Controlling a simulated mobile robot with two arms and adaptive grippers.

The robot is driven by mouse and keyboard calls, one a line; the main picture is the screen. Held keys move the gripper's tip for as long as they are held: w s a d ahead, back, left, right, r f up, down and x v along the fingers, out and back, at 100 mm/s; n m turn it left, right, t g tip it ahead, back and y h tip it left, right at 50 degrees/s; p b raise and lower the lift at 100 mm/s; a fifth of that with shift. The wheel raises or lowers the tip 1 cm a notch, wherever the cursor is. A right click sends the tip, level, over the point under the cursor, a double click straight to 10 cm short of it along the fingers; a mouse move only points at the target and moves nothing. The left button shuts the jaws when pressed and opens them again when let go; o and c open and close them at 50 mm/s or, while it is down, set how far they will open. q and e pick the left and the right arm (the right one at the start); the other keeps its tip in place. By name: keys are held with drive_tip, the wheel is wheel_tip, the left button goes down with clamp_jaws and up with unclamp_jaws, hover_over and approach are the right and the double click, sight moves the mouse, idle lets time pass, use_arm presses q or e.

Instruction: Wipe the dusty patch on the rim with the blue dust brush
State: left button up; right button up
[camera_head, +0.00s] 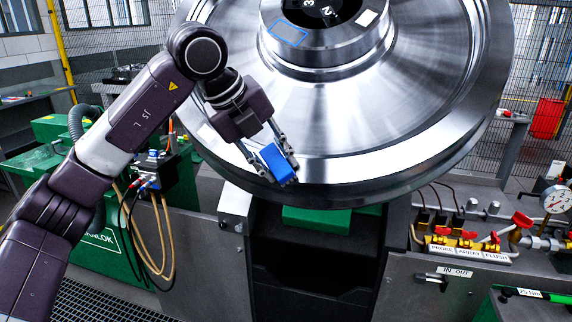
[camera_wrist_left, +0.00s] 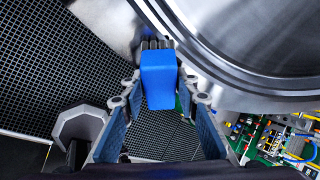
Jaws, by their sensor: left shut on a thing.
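The blue dust brush (camera_head: 276,162) is held between the fingers of my left gripper (camera_head: 270,158), which is shut on it. In the left wrist view the brush (camera_wrist_left: 159,78) sits upright between the two fingers (camera_wrist_left: 160,108), with its grey end pointing away from the gripper. The large shiny metal wheel (camera_head: 345,120) fills the upper middle of the head view. The brush is in front of the wheel's lower left rim; I cannot tell whether it touches. In the wrist view the wheel's rim (camera_wrist_left: 225,75) lies to the right of the brush. I cannot make out the dusty patch. My right gripper is not in view.
A grey stand (camera_head: 236,205) is below the wheel, with a dark recess in the middle. A valve panel with red handles (camera_head: 470,240) and a gauge (camera_head: 556,199) are at the right. Hoses (camera_head: 150,230) and green equipment (camera_head: 100,255) are at the left.

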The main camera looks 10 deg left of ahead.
use_arm(q)
drive_tip(key=shift+a+f, duration=0.1)
drive_tip(key=shift+a, duration=0.55)
drive_tip(key=shift+s+r, duration=0.25)
drive_tip(key=shift+r, duration=0.2)
drive_tip(key=shift+s+r+p, duration=0.45)
drive_tip(key=shift+s+r, duration=1.25)
drive_tip(key=shift+s+a+r+p, duration=0.1)
drive_tip(key=shift+s+r+p, duration=0.2)
drive_tip(key=shift+s+r, duration=0.8)
drive_tip(key=shift+f, duration=0.15)
